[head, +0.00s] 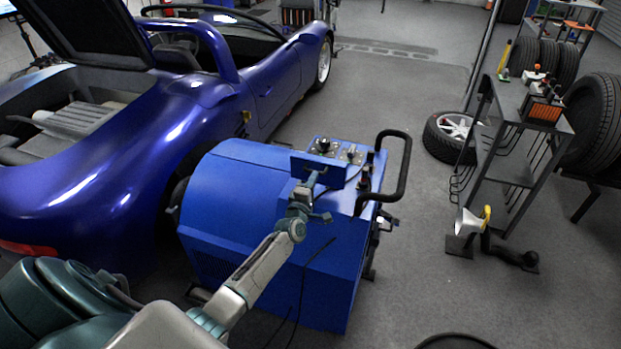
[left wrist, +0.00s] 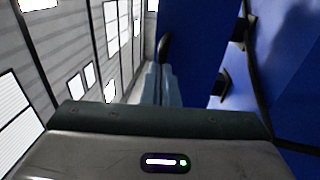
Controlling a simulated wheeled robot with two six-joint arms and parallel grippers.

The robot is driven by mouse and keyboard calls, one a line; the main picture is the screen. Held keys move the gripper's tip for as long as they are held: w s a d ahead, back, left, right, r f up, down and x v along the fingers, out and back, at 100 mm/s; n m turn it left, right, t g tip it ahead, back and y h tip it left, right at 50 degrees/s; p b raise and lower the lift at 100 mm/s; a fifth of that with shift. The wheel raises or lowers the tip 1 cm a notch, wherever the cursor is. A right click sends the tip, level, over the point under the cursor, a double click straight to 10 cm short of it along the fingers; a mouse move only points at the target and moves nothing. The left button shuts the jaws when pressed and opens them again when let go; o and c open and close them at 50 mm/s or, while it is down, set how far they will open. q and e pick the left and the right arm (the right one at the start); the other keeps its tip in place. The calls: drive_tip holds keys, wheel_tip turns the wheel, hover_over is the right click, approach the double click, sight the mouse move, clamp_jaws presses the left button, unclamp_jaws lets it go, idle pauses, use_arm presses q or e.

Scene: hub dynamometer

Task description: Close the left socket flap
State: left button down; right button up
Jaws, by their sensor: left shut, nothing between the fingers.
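The blue hub dynamometer (head: 235,205) stands beside the car's rear. A flat blue panel (head: 328,164), which looks like a raised socket flap, stands up at its near top edge, below the knobs. I cannot tell for certain that it is the left flap. My left gripper (head: 311,180) is at this panel, fingers pointing up and away, shut and empty. In the left wrist view its shut fingers (left wrist: 160,85) appear right beside a blue panel (left wrist: 192,45); whether they touch is unclear. The sockets are hidden. My right gripper is not in view.
A black tube handle (head: 406,170) sticks out at the dynamometer's right. The blue car (head: 110,190) stands close on the left. A grey tool cart (head: 510,165) and tires stand on the right. Cables hang at the near side. The floor between dynamometer and cart is mostly clear.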

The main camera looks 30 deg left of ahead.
sight(321, 162)
use_arm(q)
drive_tip(key=shift+w+a+r+b, duration=0.15)
drive_tip(key=shift+w+r, duration=0.15)
drive_tip(key=shift+w, duration=0.3)
drive_tip(key=shift+w+a+r+b, duration=0.1)
drive_tip(key=shift+w+r+b, duration=0.1)
drive_tip(key=shift+w+r, duration=0.25)
drive_tip(key=shift+w+a+r+b, duration=0.15)
drive_tip(key=shift+w+r, duration=0.05)
drive_tip(key=shift+w, duration=0.5)
drive_tip(key=b+x, duration=0.2)
drive_tip(key=x, duration=0.1)
drive_tip(key=shift+w+a, duration=0.15)
drive_tip(key=shift+w, duration=0.45)
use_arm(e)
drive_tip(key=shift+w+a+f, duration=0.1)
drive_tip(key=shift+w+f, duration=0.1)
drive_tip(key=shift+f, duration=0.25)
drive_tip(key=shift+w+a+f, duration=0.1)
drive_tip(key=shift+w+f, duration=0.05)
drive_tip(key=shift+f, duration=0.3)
use_arm(q)
drive_tip(key=shift+r, duration=0.1)
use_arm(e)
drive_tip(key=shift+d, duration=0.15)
use_arm(q)
drive_tip(key=shift+s, duration=0.1)
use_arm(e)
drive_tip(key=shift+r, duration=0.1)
